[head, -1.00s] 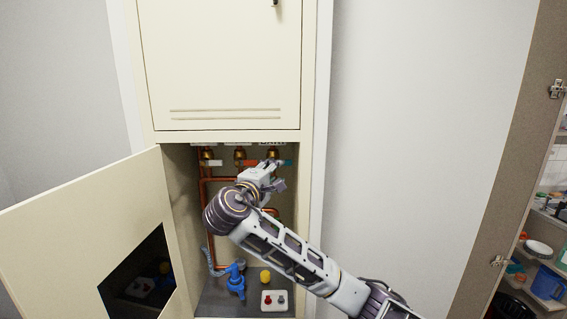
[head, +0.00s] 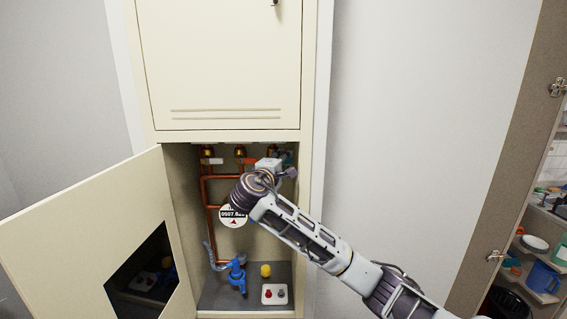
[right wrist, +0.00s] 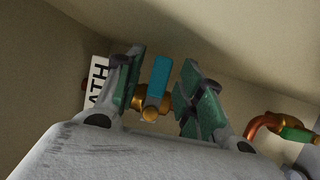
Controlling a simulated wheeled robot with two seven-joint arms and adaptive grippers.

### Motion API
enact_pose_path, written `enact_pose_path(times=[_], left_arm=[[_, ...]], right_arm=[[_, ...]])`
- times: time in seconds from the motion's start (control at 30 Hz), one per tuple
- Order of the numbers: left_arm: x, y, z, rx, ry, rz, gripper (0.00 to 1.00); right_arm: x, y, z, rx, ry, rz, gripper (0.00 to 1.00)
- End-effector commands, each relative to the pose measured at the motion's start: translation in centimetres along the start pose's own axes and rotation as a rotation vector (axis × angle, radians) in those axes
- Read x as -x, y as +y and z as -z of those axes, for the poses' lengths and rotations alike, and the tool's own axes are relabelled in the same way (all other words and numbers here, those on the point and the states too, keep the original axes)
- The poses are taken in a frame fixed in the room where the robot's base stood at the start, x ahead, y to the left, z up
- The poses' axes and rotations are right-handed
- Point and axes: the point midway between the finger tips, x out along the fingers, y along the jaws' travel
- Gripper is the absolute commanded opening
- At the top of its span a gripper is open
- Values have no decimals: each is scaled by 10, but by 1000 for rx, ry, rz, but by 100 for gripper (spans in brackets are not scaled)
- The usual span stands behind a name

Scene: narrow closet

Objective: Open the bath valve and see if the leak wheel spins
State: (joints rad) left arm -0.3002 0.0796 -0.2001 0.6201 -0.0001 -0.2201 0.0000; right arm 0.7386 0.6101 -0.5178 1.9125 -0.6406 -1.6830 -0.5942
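The bath valve (right wrist: 150,104) is brass with a teal lever (right wrist: 160,75). In the right wrist view it sits between the fingers of my open right gripper (right wrist: 162,95), with a gap showing on both sides of the lever. A white label (right wrist: 97,82) reading "ATH" is partly hidden by the left finger. In the head view my right gripper (head: 282,168) is at the top right of the pipe cupboard and hides most of this valve. A round white meter (head: 233,216) shows digits and a red triangle, the leak wheel perhaps; my wrist covers its upper right edge. My left gripper is out of view.
Two more brass valves (head: 240,153) stand left of my gripper, above copper pipes (head: 205,190). A blue tap (head: 237,278), a yellow knob (head: 266,270) and a white switch box (head: 274,294) are below. The open cupboard door (head: 85,235) stands at left; the side wall is close at right.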

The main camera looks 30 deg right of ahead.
Motion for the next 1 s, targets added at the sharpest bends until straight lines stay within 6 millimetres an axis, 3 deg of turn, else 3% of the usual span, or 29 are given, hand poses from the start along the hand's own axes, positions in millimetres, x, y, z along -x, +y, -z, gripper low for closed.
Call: enact_pose_path(times=[0.07,0.37,1.0], left_arm=[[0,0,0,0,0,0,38],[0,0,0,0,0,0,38],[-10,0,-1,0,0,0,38]], right_arm=[[0,0,0,0,0,0,38],[0,0,0,1,0,0,0],[1,-6,1,-115,1,49,0]])
